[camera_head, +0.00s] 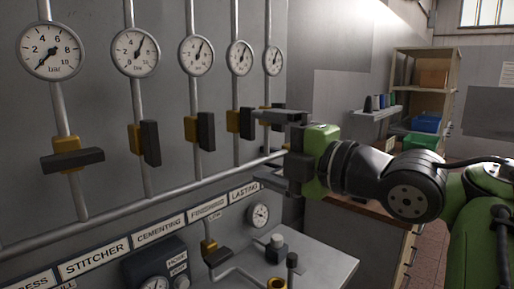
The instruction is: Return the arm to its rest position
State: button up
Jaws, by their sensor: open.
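My gripper (266,145) is at the right end of a row of valves, at the end of my green and black arm, which reaches in from the right. Its two dark fingers point left and are spread apart, with nothing seen held between them. The upper finger is near the valve on the rightmost pipe, which it partly hides; I cannot tell whether they touch. A yellow valve with a black handle (241,123) on the neighbouring pipe is just left of the fingers.
Pipes with round gauges (135,51) run down a grey panel at left. The leftmost valve handle (72,160) lies crosswise. A grey ledge with fittings (318,268) is below my gripper. A shelf with blue and green bins (424,142) stands at back right.

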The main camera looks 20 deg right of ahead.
jog(key=s+a+f+m+g+h+p, duration=0.3)
jog(key=a+f+m+p, duration=0.35)
jog(key=m, duration=0.55)
jog(key=s+f+m+g+h+p, duration=0.3)
jog(key=s+f+m+g, duration=0.5)
jog(key=s+f, duration=0.6)
notch_tip(320, 180, down, 2)
jog(key=m+h, duration=0.1)
jog(key=m, duration=0.1)
jog(key=shift+d+m, duration=0.25)
jog(key=shift+m, duration=0.15)
